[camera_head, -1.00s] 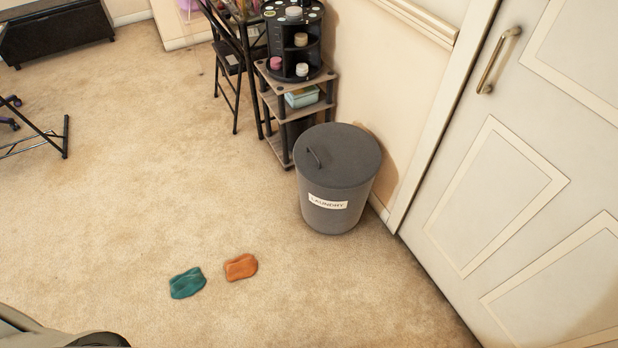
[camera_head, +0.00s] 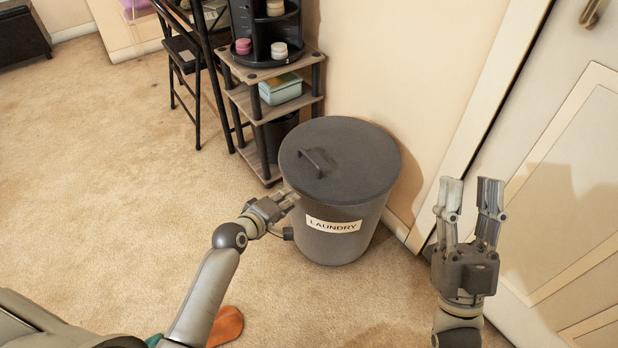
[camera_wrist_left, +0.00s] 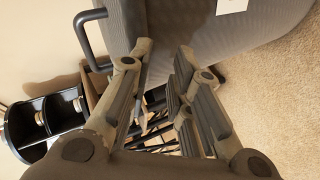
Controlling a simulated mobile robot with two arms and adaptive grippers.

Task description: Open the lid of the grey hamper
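The grey hamper (camera_head: 350,242) stands upright on the carpet, with a white LAUNDRY label on its front. Its round grey lid (camera_head: 360,160) is closed, and a dark bar handle (camera_head: 317,160) sits on the lid's left part. My left gripper (camera_head: 289,198) is at the hamper's front left, just below the lid rim. In the left wrist view its fingers (camera_wrist_left: 165,50) are apart with nothing between them, and the handle (camera_wrist_left: 84,38) shows at upper left. Whether it touches the hamper, I cannot tell. My right gripper (camera_head: 470,186) is open and empty, right of the hamper.
A shelf unit (camera_head: 262,105) with a dark organizer and a teal box stands close behind the hamper. A white panelled door (camera_head: 570,190) is at the right. An orange cloth (camera_head: 226,326) lies on the floor, partly hidden by my left arm. Carpet at left is clear.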

